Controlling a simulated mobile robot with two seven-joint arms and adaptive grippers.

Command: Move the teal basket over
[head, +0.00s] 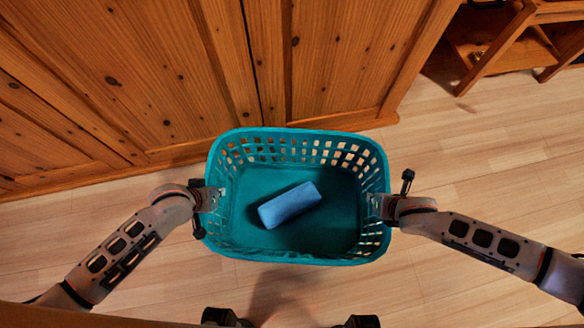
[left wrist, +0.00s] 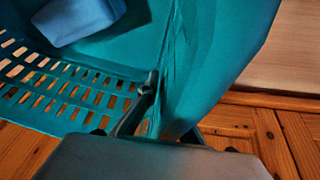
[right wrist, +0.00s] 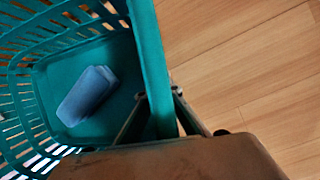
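The teal basket (head: 290,258) is in the middle of the head view, upright, with slotted walls and a solid bottom. A blue block-like item (head: 290,205) with rounded edges lies inside it. My left gripper (head: 217,195) is shut on the basket's left wall; in the left wrist view the teal wall (left wrist: 185,70) runs between its fingers, the outer one mostly hidden. My right gripper (head: 376,204) is shut on the right wall; in the right wrist view its fingers (right wrist: 158,112) sit on both sides of the rim. Whether the basket touches the floor I cannot tell.
A wooden panelled cabinet (head: 160,80) stands just behind the basket, close to its far rim. A wooden piece of furniture with slanted legs (head: 497,50) is at the upper right. The plank floor (head: 480,170) is clear to the right.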

